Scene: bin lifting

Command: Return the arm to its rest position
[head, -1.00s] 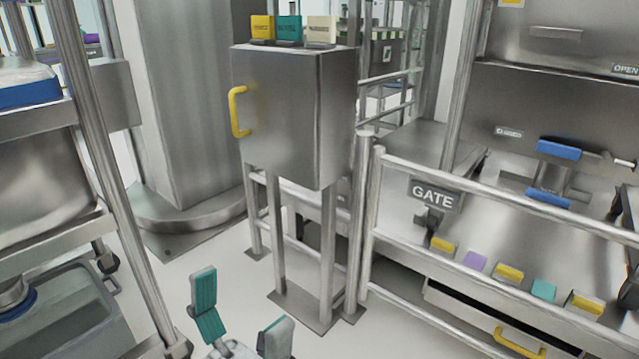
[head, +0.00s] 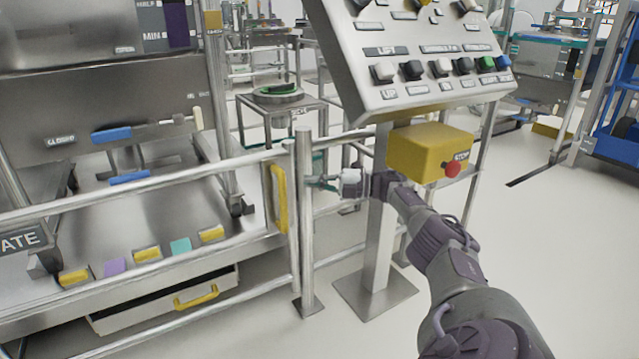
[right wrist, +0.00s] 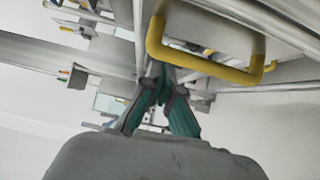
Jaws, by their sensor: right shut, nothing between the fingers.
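My right arm reaches in from the lower right of the head view. My right gripper (head: 322,182) is at the gate post (head: 304,225), just right of the yellow gate handle (head: 279,198). Its tips are small and partly lost against the rails. In the right wrist view, the teal-padded fingers of the right gripper (right wrist: 160,78) come together and hold nothing. The yellow handle (right wrist: 205,65) crosses close beyond the fingertips there; I cannot tell whether they touch it. My left gripper is not in view.
A control panel (head: 410,60) on a post stands close behind the arm, with a yellow stop box (head: 430,150) below it. Metal rails (head: 130,200) run along the left, before a steel machine (head: 90,130). The floor (head: 560,240) at right is clear.

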